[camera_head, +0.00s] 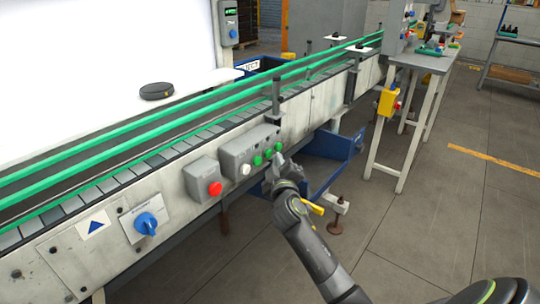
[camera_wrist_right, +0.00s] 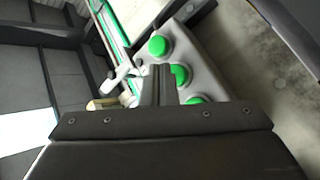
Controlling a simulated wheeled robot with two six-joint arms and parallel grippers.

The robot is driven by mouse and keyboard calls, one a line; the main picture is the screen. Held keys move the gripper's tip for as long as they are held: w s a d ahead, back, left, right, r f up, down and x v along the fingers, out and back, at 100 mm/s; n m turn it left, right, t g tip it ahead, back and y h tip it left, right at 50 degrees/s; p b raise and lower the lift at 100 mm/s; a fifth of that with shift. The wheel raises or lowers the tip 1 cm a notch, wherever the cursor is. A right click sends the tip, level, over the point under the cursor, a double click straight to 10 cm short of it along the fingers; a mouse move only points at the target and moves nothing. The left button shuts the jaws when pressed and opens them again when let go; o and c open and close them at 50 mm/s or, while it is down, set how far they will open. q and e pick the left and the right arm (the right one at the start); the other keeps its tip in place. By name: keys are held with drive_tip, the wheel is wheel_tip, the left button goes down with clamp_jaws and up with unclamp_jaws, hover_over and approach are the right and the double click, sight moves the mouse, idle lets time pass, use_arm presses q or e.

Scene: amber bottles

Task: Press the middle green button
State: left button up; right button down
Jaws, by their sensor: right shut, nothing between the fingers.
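A grey control box (camera_head: 236,150) on the conveyor's side carries a white button (camera_head: 245,169) and a row of three green buttons. The middle green button (camera_head: 268,153) shows just above my right gripper (camera_head: 273,163). In the right wrist view the middle green button (camera_wrist_right: 181,74) is partly hidden behind the closed fingers (camera_wrist_right: 158,84). The other green buttons (camera_wrist_right: 158,46) (camera_wrist_right: 196,100) show on either side of it. My right gripper is shut and empty, its tips close to the buttons; I cannot tell whether they touch. My left gripper is not in view.
A grey box with a red button (camera_head: 215,188) and a blue rotary switch (camera_head: 146,224) sit left of the control box. Green rails (camera_head: 140,141) run along the conveyor above. A blue bin (camera_head: 322,150) lies behind my right arm. Open floor (camera_head: 440,215) lies to the right.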

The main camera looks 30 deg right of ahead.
drive_tip(key=shift+w+a, duration=0.1)
drive_tip(key=shift+w, duration=0.2)
drive_tip(key=shift+w+a, duration=0.15)
drive_tip(key=shift+w, duration=0.25)
idle(0.6)
idle(0.4)
drive_tip(key=shift+s+d, duration=0.3)
drive_tip(key=shift+s, duration=0.55)
drive_tip(key=s, duration=0.1)
drive_tip(key=s+d+p, duration=0.1)
drive_tip(key=s, duration=0.1)
drive_tip(key=s+d, duration=0.1)
drive_tip(key=shift+s+p, duration=0.3)
idle(0.5)
